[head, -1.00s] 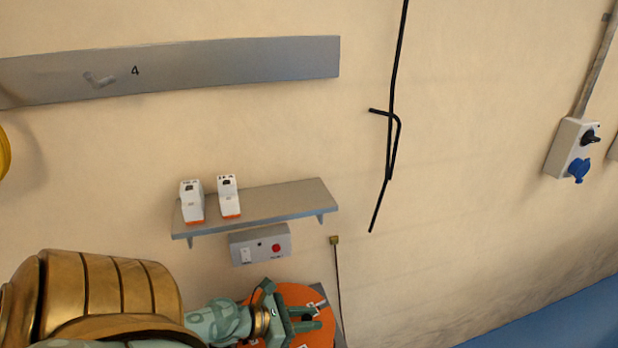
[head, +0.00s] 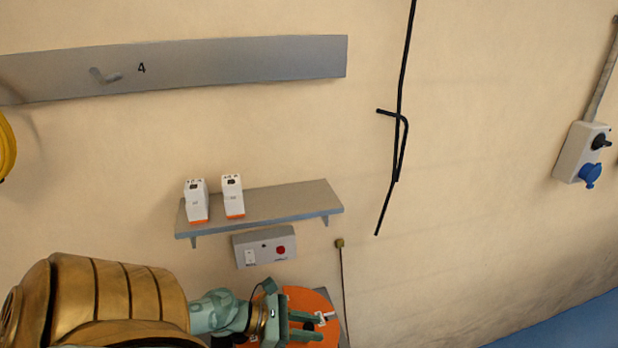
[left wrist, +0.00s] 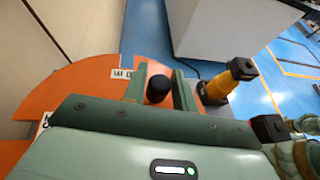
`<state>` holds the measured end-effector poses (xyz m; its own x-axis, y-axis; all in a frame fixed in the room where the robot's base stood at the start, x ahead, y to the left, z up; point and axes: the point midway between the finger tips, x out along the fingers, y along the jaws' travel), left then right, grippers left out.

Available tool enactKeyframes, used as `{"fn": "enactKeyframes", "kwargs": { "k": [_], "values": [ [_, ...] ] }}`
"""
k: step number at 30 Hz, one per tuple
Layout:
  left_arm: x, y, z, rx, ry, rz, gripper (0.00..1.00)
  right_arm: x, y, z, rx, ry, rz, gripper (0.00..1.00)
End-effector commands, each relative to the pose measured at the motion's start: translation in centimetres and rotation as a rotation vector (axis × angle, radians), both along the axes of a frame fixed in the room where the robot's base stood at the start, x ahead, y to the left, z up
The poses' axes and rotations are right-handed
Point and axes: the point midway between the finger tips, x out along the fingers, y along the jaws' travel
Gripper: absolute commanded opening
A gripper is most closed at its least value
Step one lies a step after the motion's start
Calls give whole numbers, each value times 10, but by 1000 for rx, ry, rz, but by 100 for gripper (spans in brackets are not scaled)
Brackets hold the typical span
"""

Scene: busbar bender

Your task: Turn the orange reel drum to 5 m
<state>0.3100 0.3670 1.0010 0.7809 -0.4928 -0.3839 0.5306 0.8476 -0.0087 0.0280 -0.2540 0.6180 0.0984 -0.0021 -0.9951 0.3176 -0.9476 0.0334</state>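The orange reel drum (head: 318,300) is at the bottom of the head view against the wall, partly hidden by my left gripper (head: 305,325). It fills much of the left of the left wrist view (left wrist: 75,82), with a white label (left wrist: 123,73) near its edge; I cannot read a 5 m mark. My left gripper (left wrist: 159,85) has its two fingers apart, one on each side of a black knob (left wrist: 158,90). The knob nearly fills the gap; whether the fingers press on it is unclear. My right gripper cannot be made out.
Above the drum are a grey control box (head: 263,248) with a red button and a shelf (head: 285,203) holding two white devices. A black bent bar (head: 398,130) hangs on the wall. A yellow-and-black object (left wrist: 220,85) and grey cabinet (left wrist: 225,30) stand beyond.

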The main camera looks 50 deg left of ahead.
Motion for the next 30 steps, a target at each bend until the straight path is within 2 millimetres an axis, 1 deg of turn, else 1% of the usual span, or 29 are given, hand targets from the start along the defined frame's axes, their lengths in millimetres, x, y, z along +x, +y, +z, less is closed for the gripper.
{"fn": "enactKeyframes", "kwargs": {
  "k": [2, 13, 17, 20, 30],
  "values": [
    [0, 0, 0, 0, 0, 0, 44, 0, 0, 0, 0, 0, 0, 36],
    [0, 0, 0, -1, -1, 0, 44, -1, 2, 0, 3, 1, -1, 36],
    [-8, 4, 3, -1, 2, 1, 44, -1, 3, 1, 3, 1, -1, 36],
    [-21, 13, 10, 0, 2, 2, 44, 0, 3, 2, 3, 0, -1, 36],
    [-92, 58, 45, 0, 3, 4, 44, 1, 3, 12, 3, -2, -1, 36]
  ]
}}
